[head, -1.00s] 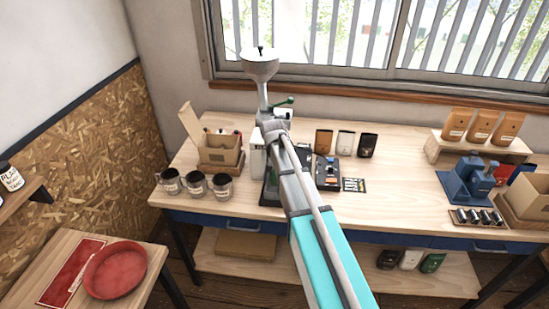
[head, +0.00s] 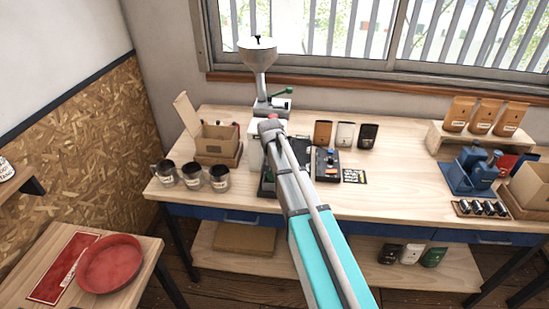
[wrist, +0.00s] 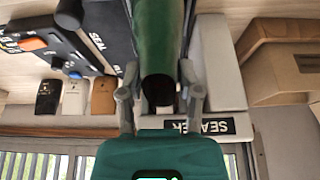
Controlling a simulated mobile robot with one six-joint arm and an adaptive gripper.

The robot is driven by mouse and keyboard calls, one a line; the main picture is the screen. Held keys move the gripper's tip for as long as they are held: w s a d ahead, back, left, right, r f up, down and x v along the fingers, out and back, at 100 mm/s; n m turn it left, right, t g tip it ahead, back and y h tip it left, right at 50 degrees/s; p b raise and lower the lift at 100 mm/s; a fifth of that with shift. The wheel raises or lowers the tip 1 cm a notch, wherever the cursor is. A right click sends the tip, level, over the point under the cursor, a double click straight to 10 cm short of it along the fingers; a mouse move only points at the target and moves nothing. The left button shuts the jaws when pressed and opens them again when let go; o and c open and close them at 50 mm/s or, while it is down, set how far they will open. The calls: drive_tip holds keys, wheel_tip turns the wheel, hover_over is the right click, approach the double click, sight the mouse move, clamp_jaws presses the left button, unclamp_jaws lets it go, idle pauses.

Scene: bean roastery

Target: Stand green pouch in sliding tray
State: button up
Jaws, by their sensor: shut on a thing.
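The green pouch (wrist: 158,38) is between the two fingers of my gripper (wrist: 160,88) in the wrist view, and the gripper is shut on it. Its near end shows a dark opening or fold. The grey sealer (wrist: 220,70) with its "SEALER" label is right beside it in that view, and a dark control box (wrist: 65,45) with knobs is on the other side. In the head view my arm hides the gripper and the held pouch. A dark tray-like part (head: 267,184) shows beside my arm; whether the pouch touches it I cannot tell.
Brown (head: 322,132), white (head: 345,135) and black (head: 368,136) pouches stand behind the control box (head: 327,165). Several labelled tins (head: 192,176) and an open carton (head: 217,142) are at left. The bench front (head: 390,205) right of centre is clear.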

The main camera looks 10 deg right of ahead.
drive_tip(key=shift+f+b, duration=0.3)
drive_tip(key=shift+f, duration=0.15)
drive_tip(key=o, duration=1)
drive_tip(key=shift+o, duration=0.9)
drive_tip(key=shift+w, duration=0.1)
drive_tip(key=shift+r, duration=0.15)
